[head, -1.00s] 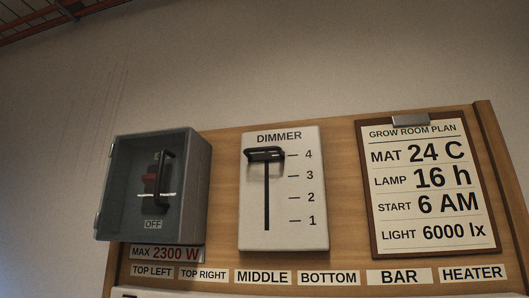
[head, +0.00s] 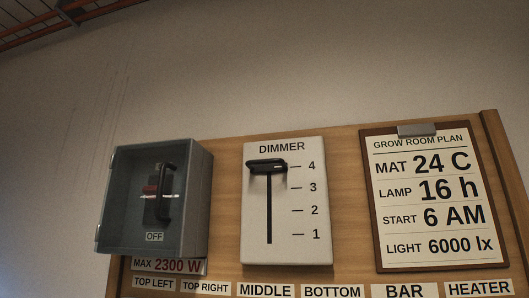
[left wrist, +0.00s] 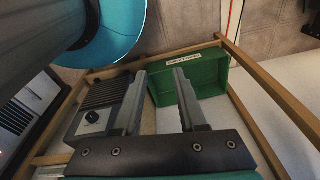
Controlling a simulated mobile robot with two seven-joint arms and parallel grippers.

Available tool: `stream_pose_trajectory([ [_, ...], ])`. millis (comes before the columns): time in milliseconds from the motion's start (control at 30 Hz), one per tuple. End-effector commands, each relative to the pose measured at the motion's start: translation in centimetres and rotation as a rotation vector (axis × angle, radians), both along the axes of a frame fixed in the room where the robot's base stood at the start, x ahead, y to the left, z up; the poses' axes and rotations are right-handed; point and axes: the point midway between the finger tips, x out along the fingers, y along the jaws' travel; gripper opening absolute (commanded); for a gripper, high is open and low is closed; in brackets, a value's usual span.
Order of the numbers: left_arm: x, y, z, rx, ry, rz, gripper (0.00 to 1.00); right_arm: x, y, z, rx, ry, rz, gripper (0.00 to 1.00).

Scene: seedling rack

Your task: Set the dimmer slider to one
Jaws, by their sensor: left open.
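The dimmer (head: 286,205) is a white panel on a wooden board in the head view, with a vertical slot and marks 4, 3, 2 and 1 from top to bottom. Its black slider handle (head: 267,166) sits at the top of the slot, level with the 4. My left gripper (left wrist: 162,73) shows in the left wrist view with its two fingers apart and nothing between them. It is away from the dimmer, which is not in that view. My right gripper is in neither view.
A grey switch box (head: 183,200) with a clear cover, marked OFF, is left of the dimmer. A clipboard plan (head: 425,195) hangs right of it. In the left wrist view a green tray (left wrist: 205,85), a dark ribbed box (left wrist: 98,105) and wooden rails (left wrist: 270,145) lie around the gripper.

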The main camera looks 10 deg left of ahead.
Motion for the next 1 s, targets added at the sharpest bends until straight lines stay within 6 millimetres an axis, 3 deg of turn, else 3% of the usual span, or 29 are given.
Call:
stream_pose_trajectory([
  [33,2.0,-0.3,2.2,-0.002,-0.021,0.0,0.4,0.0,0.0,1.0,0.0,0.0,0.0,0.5],
  [200,7.2,-1.2,8.3,-0.011,-0.067,-0.003,0.4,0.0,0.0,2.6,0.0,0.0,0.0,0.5],
  [500,13.5,-2.4,21.5,-0.025,-0.15,-0.018,0.4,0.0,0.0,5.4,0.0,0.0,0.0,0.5],
  [700,15.3,-3.0,30.8,-0.034,-0.203,-0.031,0.4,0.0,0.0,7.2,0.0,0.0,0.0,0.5],
  [1000,15.3,-3.3,40.2,-0.042,-0.256,-0.051,0.4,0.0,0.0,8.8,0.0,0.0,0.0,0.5],
])
